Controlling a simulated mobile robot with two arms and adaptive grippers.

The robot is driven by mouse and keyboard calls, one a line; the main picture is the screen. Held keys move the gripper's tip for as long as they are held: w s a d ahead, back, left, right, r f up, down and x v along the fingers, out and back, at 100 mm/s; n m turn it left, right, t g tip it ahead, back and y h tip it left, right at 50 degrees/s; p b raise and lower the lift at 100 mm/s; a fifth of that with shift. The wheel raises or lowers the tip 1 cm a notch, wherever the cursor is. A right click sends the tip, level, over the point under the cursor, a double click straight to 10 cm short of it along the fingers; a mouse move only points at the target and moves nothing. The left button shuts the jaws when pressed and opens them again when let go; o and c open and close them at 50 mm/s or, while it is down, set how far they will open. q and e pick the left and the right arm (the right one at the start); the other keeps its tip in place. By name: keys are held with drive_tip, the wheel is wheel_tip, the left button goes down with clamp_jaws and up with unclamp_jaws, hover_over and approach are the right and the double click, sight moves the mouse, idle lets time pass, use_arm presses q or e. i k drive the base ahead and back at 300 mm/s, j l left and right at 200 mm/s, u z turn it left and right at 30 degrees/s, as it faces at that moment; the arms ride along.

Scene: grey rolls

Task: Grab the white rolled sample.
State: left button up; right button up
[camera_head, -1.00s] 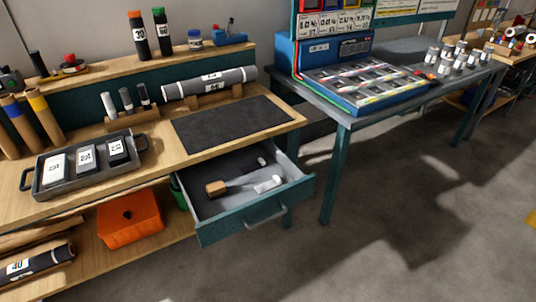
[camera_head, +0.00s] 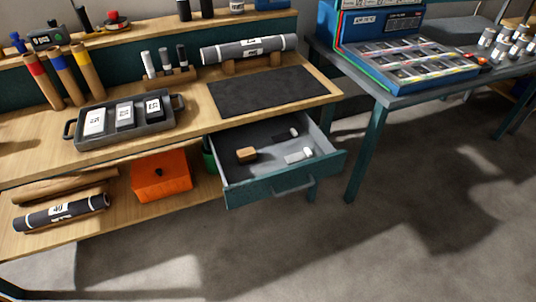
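A small white roll (camera_head: 149,64) stands upright in a wooden holder (camera_head: 172,78) on the workbench, at the left end of a row. Neither of my grippers is in view, so nothing is seen touching the white roll.
A dark tray (camera_head: 83,142) with labelled samples sits in front of the holder. A large grey roll (camera_head: 248,49) rests on wooden supports to the right, behind a clear black mat (camera_head: 262,92). Below it, a drawer (camera_head: 262,190) stands open. Cardboard tubes (camera_head: 62,72) stand at left.

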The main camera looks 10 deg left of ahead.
sight(150, 68)
drive_tip(key=j+z, duration=0.1)
drive_tip(key=j, duration=0.4)
drive_tip(key=k+j+z, duration=0.1)
drive_tip(key=j, duration=0.45)
drive_tip(key=k+j+z, duration=0.1)
drive_tip(key=j, duration=0.4)
